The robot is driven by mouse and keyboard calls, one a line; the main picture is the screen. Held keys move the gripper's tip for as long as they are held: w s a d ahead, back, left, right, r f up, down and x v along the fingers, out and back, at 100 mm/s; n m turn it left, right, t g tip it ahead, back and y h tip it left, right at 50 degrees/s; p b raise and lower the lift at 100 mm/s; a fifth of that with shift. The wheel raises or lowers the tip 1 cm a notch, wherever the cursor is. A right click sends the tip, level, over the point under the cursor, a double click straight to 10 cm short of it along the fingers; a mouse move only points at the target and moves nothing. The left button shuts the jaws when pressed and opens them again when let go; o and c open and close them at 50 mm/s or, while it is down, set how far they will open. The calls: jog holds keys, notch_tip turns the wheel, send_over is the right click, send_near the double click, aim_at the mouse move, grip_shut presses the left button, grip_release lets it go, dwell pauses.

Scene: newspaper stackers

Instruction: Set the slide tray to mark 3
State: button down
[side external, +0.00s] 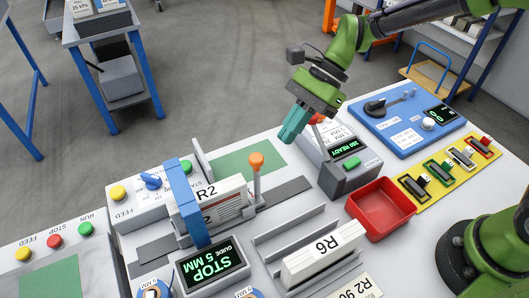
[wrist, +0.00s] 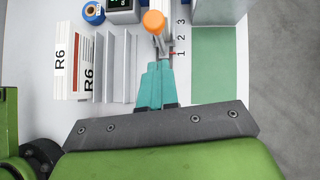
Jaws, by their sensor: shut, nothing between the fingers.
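An orange knob on a post (side external: 256,160) stands beside the stack of R2 newspapers in the side external view. The orange knob (wrist: 154,22) also shows near the top of the wrist view, on a pale slide with a dark slot. A scale with marks 1, 2 and 3 (wrist: 181,37) runs along its right side, with a small red line near mark 1. My gripper (side external: 287,138) is shut and empty, above the bench and right of the knob. In the wrist view its teal fingers (wrist: 158,68) hide part of the slide. They appear apart from the knob.
A blue guide (side external: 188,205) spans the R2 stack. An R6 stack (side external: 322,252) stands between metal plates at the front. A red bin (side external: 381,208), a grey console (side external: 336,160) and a blue panel (side external: 405,122) are on the right. A green mat (side external: 249,160) lies behind the knob.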

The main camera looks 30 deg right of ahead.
jog(key=a, duration=0.4)
jog(key=shift+s+f, duration=0.35)
jog(key=shift+f, duration=0.05)
